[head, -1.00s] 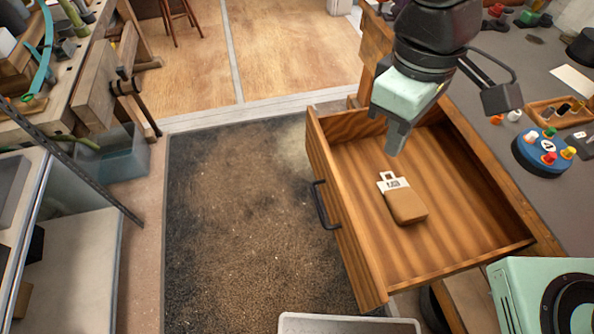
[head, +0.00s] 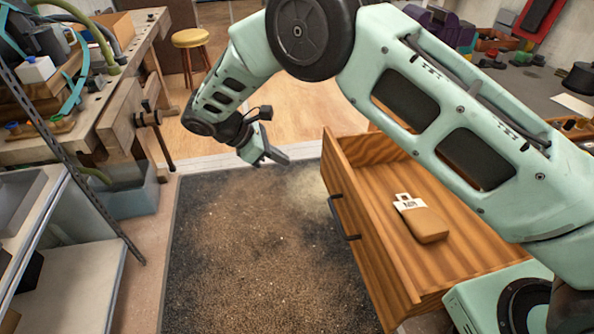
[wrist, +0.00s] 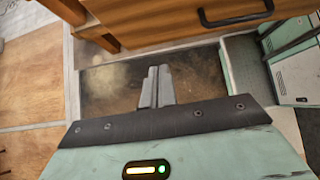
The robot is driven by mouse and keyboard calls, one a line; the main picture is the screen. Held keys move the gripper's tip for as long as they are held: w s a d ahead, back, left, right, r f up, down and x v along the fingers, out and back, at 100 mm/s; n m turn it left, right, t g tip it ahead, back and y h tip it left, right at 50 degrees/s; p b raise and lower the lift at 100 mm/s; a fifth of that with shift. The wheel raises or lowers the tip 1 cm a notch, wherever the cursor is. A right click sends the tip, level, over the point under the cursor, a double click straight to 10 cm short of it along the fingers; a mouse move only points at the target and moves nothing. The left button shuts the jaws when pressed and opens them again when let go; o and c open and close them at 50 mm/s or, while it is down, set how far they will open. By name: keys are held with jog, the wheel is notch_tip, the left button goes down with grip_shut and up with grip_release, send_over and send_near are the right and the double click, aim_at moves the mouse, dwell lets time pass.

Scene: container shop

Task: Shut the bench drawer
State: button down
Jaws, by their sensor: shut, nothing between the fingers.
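The bench drawer (head: 362,225) is pulled out from the bench on the right, with wooden walls and a dark bar handle (head: 343,217) on its front. A brown block-like item with a white tag (head: 424,220) lies inside it. My gripper (head: 284,158) is shut and empty, left of the drawer front and apart from it, over the dark mat. In the wrist view, my gripper (wrist: 156,80) points down at the mat, and the drawer front (wrist: 190,22) with its handle (wrist: 236,18) is at the top. My arm hides part of the drawer's right side.
A dark mat (head: 250,250) covers the floor left of the drawer, with open room. A workbench with a vise (head: 125,120) stands at left, above a translucent bin (head: 135,195). A yellow stool (head: 192,38) stands at the back. Grey shelving (head: 75,270) is at lower left.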

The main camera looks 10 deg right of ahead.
jog(key=shift+d+r+p+x, duration=0.35)
jog(key=shift+p+x, duration=0.25)
jog(key=shift+x, duration=1.45)
jog(key=shift+d+r+p+x, duration=0.35)
jog(key=shift+p+x, duration=0.2)
jog(key=shift+x, duration=1.5)
jog(key=shift+d+r+p+x, duration=0.35)
jog(key=shift+p+x, duration=0.25)
jog(key=shift+x, duration=1.45)
jog(key=shift+d, duration=0.1)
jog(key=d+b, duration=0.1)
jog(key=d, duration=3.3)
jog(key=shift+s+d+r, duration=0.1)
jog(key=shift+d, duration=0.4)
